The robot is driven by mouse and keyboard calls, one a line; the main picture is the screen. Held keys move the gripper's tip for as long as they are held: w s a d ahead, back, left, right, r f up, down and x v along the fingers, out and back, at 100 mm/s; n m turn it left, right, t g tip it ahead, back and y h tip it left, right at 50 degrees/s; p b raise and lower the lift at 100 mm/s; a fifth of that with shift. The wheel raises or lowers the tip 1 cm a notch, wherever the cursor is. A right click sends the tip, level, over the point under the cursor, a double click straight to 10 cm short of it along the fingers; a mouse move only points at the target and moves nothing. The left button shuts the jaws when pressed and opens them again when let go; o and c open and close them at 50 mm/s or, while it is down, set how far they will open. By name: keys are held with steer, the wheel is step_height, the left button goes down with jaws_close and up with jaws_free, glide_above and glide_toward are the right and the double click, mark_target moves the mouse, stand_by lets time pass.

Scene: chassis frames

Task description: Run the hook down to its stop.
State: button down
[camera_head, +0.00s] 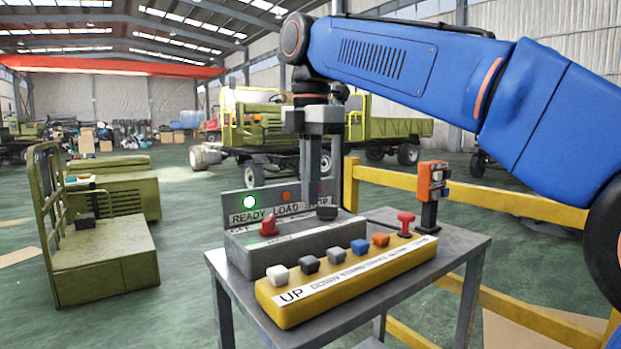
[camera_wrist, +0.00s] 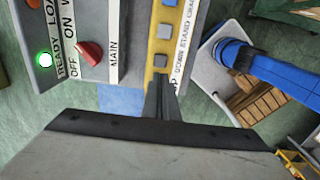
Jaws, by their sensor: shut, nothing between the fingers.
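A yellow control box (camera_head: 350,277) lies on a metal table, with a row of white (camera_head: 278,274), black (camera_head: 309,264), grey, blue and orange buttons and a red mushroom button (camera_head: 405,222). Its label reads UP at the near left end. The wrist view shows part of the box (camera_wrist: 151,62), with a dark button (camera_wrist: 160,60) just past my fingertips. My gripper (camera_head: 313,190) is shut and empty, pointing down over the table. In the wrist view its fingers (camera_wrist: 161,82) cover the near end of the box; whether they touch it is unclear. I cannot make out the hook.
A grey panel (camera_head: 300,243) behind the yellow box has a red switch (camera_head: 268,225); its green READY lamp (camera_head: 249,202) is lit. An orange box on a post (camera_head: 431,185) stands at the table's right corner. Yellow rails (camera_head: 470,197) run behind. A red beam (camera_head: 110,66) spans overhead.

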steer(key=shift+r, duration=0.8)
steer(key=s+d+f+m+t, duration=0.1)
steer(key=s+d+f+m, duration=0.2)
steer(key=d+f+m, duration=0.4)
steer(key=s+d+f+m+t, duration=0.1)
steer(key=s+d+f+m, duration=0.2)
steer(key=d+f+m, duration=0.35)
steer(key=s+d+f+m+t, duration=0.1)
steer(key=s+d+f+m, duration=0.2)
steer(key=f, duration=0.5)
steer(key=s+d+f+m, duration=0.4)
steer(key=s+d+f, duration=0.2)
steer(key=f, duration=0.2)
steer(key=s+d+f+m+t, duration=0.1)
steer(key=s+d+f+m, duration=0.3)
steer(key=f, duration=0.4)
steer(key=shift+s+d+f+t, duration=0.2)
steer(key=shift+s+d+t, duration=0.05)
steer(key=shift+t, duration=0.05)
steer(key=shift+a, duration=0.15)
